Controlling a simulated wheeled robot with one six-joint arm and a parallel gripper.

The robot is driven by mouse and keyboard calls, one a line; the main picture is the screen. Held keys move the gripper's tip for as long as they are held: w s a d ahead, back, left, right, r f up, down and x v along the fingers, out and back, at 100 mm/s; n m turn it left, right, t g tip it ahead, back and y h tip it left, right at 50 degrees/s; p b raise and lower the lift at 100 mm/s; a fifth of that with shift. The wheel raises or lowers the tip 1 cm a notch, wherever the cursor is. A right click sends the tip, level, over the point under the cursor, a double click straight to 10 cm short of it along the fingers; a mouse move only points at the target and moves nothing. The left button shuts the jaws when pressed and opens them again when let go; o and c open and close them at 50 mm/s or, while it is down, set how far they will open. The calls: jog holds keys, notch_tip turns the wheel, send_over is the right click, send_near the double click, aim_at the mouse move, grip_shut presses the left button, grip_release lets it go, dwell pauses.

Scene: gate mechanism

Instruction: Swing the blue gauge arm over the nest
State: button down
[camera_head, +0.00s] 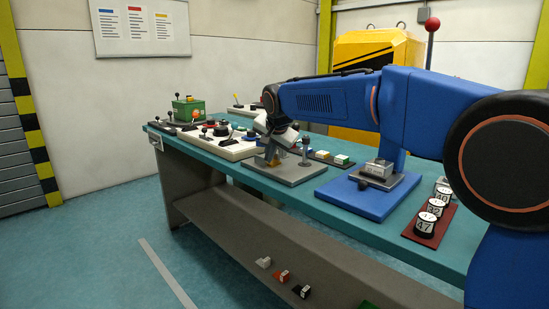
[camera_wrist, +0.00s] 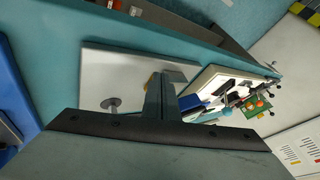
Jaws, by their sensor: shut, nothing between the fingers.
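My gripper (camera_head: 271,153) is low over a grey plate (camera_head: 292,175) on the teal bench; its shut fingers (camera_wrist: 160,84) hold nothing in the wrist view. A small grey post (camera_head: 305,150) stands on the plate to the right of the gripper; its round top (camera_wrist: 111,104) shows in the wrist view. A blue base (camera_head: 345,201) farther right carries a grey block (camera_head: 376,170). A blue upright (camera_head: 391,148) shows behind the block, partly covered by my arm. I cannot tell for certain which part is the gauge arm or the nest. Contact at the fingers is unclear.
A white panel with knobs (camera_head: 222,150) and a green box with levers (camera_head: 188,110) are farther left. Coloured blocks (camera_head: 341,160) lie behind the grey plate. Numbered round pieces (camera_head: 426,224) stand on a red strip at right. Small blocks (camera_head: 282,276) lie on the lower shelf.

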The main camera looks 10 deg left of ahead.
jog(key=shift+w+a+m+h, duration=0.4)
jog(key=shift+w+a+m, duration=0.35)
jog(key=shift+w, duration=0.2)
jog(key=shift+w+a, duration=0.45)
jog(key=shift+w, duration=0.4)
jog(key=shift+w+a, duration=0.4)
jog(key=shift+w, duration=0.45)
